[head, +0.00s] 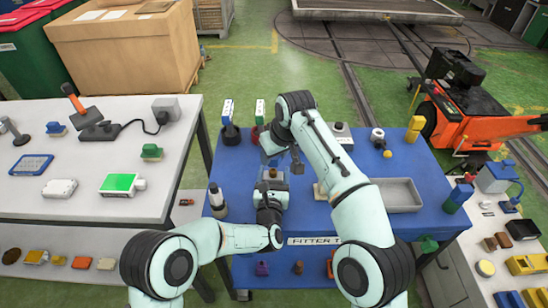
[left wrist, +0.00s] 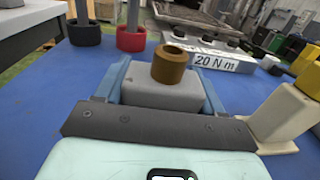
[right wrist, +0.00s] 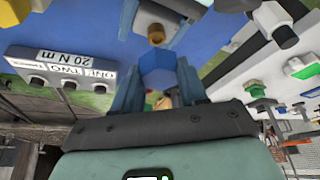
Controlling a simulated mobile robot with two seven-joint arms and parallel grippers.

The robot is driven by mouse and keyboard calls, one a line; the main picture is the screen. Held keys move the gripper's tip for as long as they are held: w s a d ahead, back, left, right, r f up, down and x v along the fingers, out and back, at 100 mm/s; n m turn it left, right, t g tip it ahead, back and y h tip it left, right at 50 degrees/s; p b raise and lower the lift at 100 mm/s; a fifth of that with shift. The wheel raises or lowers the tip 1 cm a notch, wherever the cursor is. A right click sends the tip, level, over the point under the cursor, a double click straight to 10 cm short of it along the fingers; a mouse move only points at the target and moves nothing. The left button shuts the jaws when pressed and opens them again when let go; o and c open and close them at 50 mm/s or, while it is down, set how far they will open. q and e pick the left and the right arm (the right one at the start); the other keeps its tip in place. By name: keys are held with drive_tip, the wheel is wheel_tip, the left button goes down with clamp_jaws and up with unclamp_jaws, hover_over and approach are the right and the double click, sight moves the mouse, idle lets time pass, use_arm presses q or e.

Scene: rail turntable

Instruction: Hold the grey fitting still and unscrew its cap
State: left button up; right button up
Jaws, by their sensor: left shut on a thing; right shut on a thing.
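The grey fitting (left wrist: 162,97) stands upright between the two blue fingers of my left gripper (left wrist: 165,88), which is shut on its sides. A brown threaded stub (left wrist: 171,63) is bare on top of it. The blue hexagonal cap (right wrist: 158,68) is between the fingers of my right gripper (right wrist: 158,80), which is shut on it. The cap is off the fitting and apart from it. The fitting and stub (right wrist: 156,34) also show beyond the cap in the right wrist view. In the head view my right arm partly covers this area, and the cap is hard to make out.
A box labelled 20 N m (left wrist: 215,60) stands behind the fitting. Posts with black (left wrist: 84,33) and red (left wrist: 131,38) bases stand at the back left. A beige block (left wrist: 280,115) is close on the right. A grey tray (head: 402,195) lies on the right of the blue table.

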drive_tip(key=shift+r, duration=1.45)
use_arm(q)
drive_tip(key=o, duration=1.6)
drive_tip(key=s, duration=0.8)
drive_tip(key=s+a, duration=0.1)
drive_tip(key=s, duration=0.3)
drive_tip(key=shift+s, duration=0.1)
use_arm(e)
drive_tip(key=shift+s+f, duration=0.1)
